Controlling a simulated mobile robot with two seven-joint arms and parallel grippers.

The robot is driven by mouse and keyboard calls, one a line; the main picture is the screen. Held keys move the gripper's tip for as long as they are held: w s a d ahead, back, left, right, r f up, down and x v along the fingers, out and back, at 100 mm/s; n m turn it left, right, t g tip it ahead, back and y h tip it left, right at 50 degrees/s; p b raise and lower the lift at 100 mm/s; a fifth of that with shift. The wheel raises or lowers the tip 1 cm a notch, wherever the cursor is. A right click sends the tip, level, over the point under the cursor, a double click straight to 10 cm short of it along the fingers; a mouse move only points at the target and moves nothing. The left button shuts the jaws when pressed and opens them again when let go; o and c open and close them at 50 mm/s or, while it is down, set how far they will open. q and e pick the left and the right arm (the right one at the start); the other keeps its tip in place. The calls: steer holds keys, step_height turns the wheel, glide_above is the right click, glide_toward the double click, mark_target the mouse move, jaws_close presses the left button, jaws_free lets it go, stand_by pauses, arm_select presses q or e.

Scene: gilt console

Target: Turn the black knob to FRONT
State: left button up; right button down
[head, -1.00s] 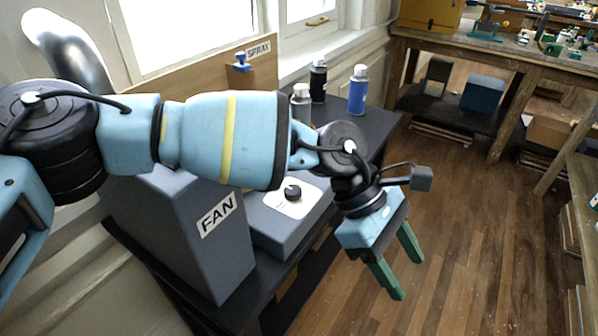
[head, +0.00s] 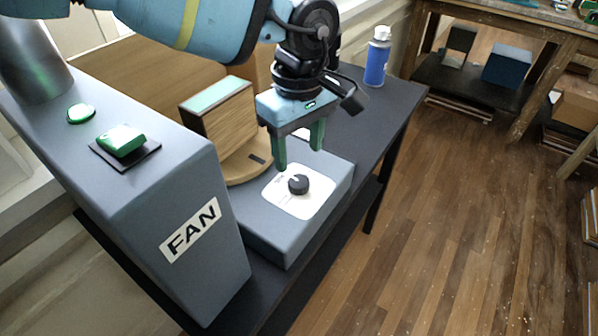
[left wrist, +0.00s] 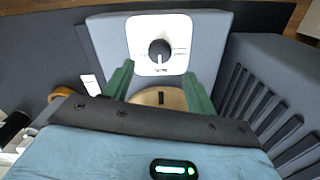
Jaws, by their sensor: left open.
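The black knob (head: 298,184) sits on a white dial plate (head: 311,203) on top of a low grey box (head: 276,230). It also shows in the left wrist view (left wrist: 159,51), with a light pointer mark on it; the plate's lettering is too small to read. My left gripper (head: 298,158) hangs above and behind the knob, fingers down, open and empty. In the left wrist view its two green fingers (left wrist: 157,82) stand apart, with the knob beyond them, untouched. My right gripper is not in view.
A tall grey FAN box (head: 150,205) with a green switch (head: 120,140) stands left of the knob box. A wooden block on a round base (head: 245,165) stands close behind. A blue spray can (head: 377,60) is at the table's far end. Floor at right is clear.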

mark_target(299, 181)
arm_select(q)
step_height(299, 181, down, 7)
steer(key=shift+f, duration=0.1)
stand_by(0.3)
steer(key=c, duration=1)
